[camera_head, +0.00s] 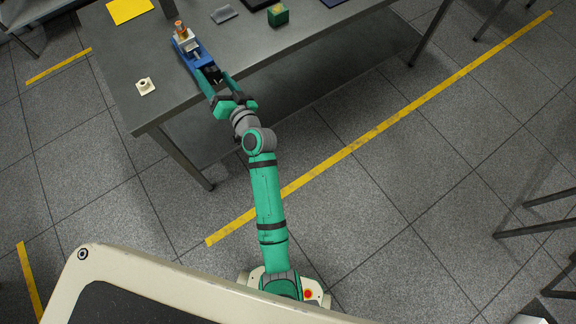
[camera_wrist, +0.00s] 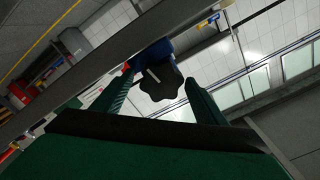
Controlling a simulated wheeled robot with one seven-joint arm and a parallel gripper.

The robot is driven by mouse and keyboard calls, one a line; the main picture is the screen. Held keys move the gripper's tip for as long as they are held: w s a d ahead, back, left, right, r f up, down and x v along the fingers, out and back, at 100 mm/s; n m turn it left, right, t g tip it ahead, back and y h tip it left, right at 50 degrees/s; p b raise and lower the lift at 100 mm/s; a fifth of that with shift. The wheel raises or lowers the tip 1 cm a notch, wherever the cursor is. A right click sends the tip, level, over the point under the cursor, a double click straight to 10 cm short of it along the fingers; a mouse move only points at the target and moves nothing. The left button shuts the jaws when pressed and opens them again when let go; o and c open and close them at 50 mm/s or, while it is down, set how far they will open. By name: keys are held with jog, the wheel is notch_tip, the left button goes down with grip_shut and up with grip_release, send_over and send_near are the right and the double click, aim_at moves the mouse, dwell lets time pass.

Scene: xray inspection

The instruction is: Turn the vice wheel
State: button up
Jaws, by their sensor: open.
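The blue vice (camera_head: 187,46) stands near the front edge of the grey table, with a white piece topped in orange (camera_head: 181,30) at its jaws. Its dark wheel (camera_head: 213,73) faces my arm over the table edge. My gripper (camera_head: 217,82) is open, with its green fingers on either side of the wheel. In the wrist view the black, lobed wheel (camera_wrist: 162,84) shows between the fingertips of my gripper (camera_wrist: 158,80), with the blue vice body (camera_wrist: 158,50) behind it. I cannot tell whether either finger touches the wheel.
The table (camera_head: 140,108) has a white round-topped part (camera_head: 146,86) to the left of the vice. A yellow sheet (camera_head: 129,9), a grey piece (camera_head: 224,13) and a green block (camera_head: 278,15) lie farther back. The floor in front is clear.

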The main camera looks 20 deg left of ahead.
jog(key=n, duration=0.7)
jog(key=shift+s+a, duration=0.15)
jog(key=shift+s, duration=0.05)
jog(key=n, duration=0.5)
jog(key=shift+n, duration=0.3)
jog(key=s+d+f+m+t+h, duration=0.1)
jog(key=s+d+f+m+h, duration=0.1)
jog(key=s+d, duration=0.4)
jog(key=s+d+f+m+t+h, duration=0.1)
jog(key=s+d+f+m+h, duration=0.2)
jog(key=d, duration=0.9)
jog(key=s+d+f+m+h, duration=0.3)
jog(key=s+d+f, duration=0.1)
jog(key=s+d, duration=0.5)
jog(key=shift+d+f+t+h, duration=0.3)
jog(key=shift+d+t, duration=0.05)
jog(key=shift+t, duration=0.05)
jog(key=shift+w, duration=0.1)
